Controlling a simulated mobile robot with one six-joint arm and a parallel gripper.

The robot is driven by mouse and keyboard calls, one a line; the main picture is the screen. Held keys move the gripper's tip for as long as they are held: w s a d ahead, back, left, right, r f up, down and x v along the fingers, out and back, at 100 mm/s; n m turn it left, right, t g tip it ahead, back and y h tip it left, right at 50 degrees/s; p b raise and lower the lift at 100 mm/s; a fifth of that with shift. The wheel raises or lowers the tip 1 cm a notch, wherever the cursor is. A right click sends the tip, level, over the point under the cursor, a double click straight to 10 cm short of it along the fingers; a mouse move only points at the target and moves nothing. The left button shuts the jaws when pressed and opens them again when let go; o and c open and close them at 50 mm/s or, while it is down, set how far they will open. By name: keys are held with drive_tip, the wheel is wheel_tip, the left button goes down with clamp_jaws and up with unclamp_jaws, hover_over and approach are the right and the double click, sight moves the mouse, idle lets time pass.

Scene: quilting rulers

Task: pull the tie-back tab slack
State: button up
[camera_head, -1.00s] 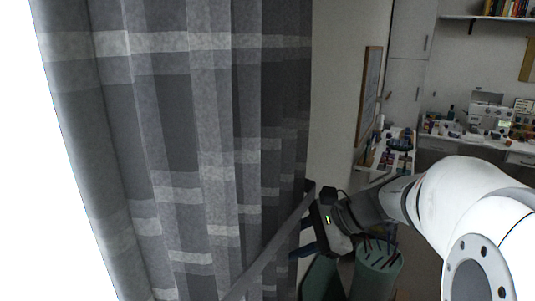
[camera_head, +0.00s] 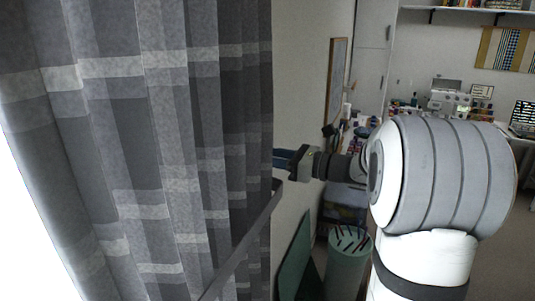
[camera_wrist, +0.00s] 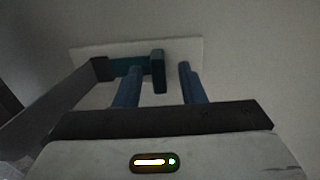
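A grey tie-back strap (camera_head: 240,247) slants up to the right across the grey plaid curtain (camera_head: 150,130). In the wrist view the strap (camera_wrist: 50,112) enters from the left and ends at a dark end piece. From there a teal bar (camera_wrist: 125,67) runs right to a dark upright tab (camera_wrist: 157,72), in front of a pale wall plate (camera_wrist: 185,48). My gripper (camera_head: 283,158) is at the curtain's right edge, just above the strap's upper end. In the wrist view its blue fingers (camera_wrist: 160,84) are apart, with the tab showing between them; contact cannot be told.
Bare wall (camera_head: 300,100) lies right of the curtain. Below my gripper stand a green bin (camera_head: 348,262) with sticks in it and a dark green board (camera_head: 295,258) leaning on the wall. A cluttered desk (camera_head: 440,100) stands farther back.

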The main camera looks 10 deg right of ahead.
drive_tip(key=shift+w+a, duration=0.4)
drive_tip(key=shift+a, duration=0.2)
clamp_jaws()
